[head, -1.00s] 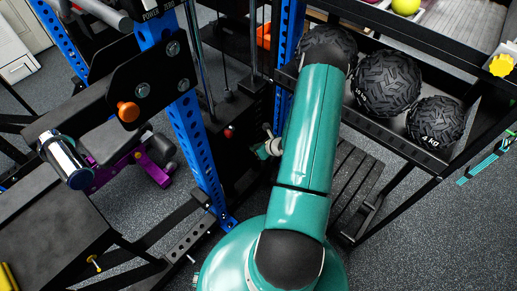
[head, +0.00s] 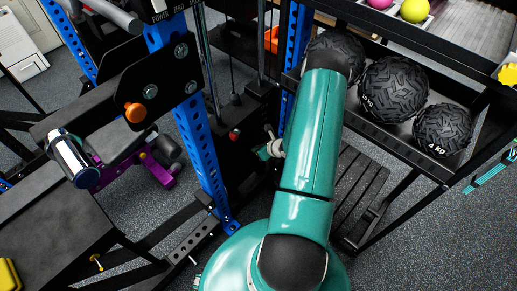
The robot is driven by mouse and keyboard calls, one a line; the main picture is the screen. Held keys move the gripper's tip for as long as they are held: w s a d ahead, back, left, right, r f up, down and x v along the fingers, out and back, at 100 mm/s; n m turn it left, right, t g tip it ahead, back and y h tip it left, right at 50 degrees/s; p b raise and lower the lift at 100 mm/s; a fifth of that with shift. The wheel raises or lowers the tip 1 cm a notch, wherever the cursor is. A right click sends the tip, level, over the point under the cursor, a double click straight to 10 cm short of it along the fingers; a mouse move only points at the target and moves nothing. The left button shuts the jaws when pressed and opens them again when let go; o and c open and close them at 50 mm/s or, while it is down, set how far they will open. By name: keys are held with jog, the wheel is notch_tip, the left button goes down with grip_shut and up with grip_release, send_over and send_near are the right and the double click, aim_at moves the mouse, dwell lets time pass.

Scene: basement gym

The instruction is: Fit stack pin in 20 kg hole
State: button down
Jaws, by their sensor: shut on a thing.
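My gripper (head: 270,148) shows only in part, as a small grey and teal shape at the left edge of my teal arm, at the weight stack's right side. It is shut, but its fingertips and the stack pin in them are too small and covered to make out. The dark weight stack (head: 243,150) stands behind the blue upright, low in the rack, in shadow. A small red knob (head: 234,135) shows on its left part, apart from my gripper. The 20 kg hole and the plate numbers cannot be read here.
A blue perforated upright (head: 197,130) with an orange knob (head: 135,112) stands left of the stack. A black shelf rack with textured balls (head: 394,88) is close on the right. A padded bench (head: 45,225) is at lower left. Speckled floor is open at lower right.

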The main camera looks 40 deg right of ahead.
jog(key=c, duration=1.4)
grip_release()
jog(key=shift+c, duration=0.2)
jog(key=shift+r, duration=0.1)
jog(key=v, duration=1.3)
jog(key=shift+s+r, duration=0.2)
jog(key=shift+r, duration=0.05)
